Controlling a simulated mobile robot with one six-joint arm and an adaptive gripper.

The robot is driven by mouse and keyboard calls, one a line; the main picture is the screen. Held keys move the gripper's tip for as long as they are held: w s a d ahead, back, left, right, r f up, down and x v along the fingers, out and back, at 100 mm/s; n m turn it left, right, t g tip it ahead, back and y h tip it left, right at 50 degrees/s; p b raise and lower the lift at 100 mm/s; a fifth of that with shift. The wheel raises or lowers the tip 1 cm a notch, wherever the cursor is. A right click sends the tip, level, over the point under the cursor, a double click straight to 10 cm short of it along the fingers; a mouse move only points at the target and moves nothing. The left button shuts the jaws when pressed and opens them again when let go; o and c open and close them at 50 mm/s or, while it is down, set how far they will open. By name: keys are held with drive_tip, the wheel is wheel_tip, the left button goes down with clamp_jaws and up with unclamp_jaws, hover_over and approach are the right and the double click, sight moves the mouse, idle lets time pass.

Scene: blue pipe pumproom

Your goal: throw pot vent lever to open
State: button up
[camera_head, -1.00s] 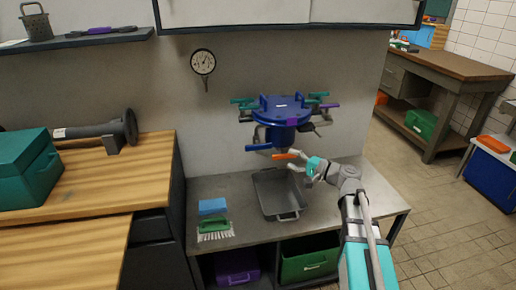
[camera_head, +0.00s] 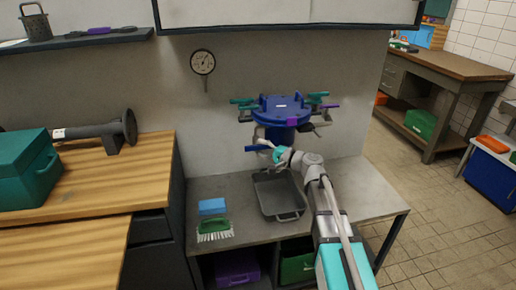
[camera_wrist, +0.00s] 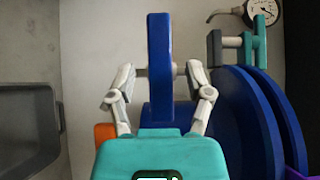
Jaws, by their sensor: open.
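The blue pot (camera_head: 281,112) with a round lid stands over the grey counter. A blue lever (camera_head: 250,149) sticks out low on its left side. My gripper (camera_head: 266,147) is at this lever. In the wrist view the blue lever (camera_wrist: 159,40) stands upright between the spread fingers of my gripper (camera_wrist: 160,76), with the lid's blue edge (camera_wrist: 245,115) to the right. Whether a finger touches the lever, I cannot tell. An orange lever (camera_wrist: 105,132) shows partly behind the left finger; in the head view it is hidden. No label tells which lever is the vent's.
A grey tray (camera_head: 280,214) sits on the counter below the gripper. A blue sponge (camera_head: 212,206) and a green brush (camera_head: 214,230) lie left of it. A gauge (camera_head: 203,62) is on the wall. Teal and purple clamp handles (camera_head: 317,97) stick out around the lid.

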drive_tip(key=shift+x, duration=0.8)
drive_tip(key=shift+c, duration=0.3)
clamp_jaws()
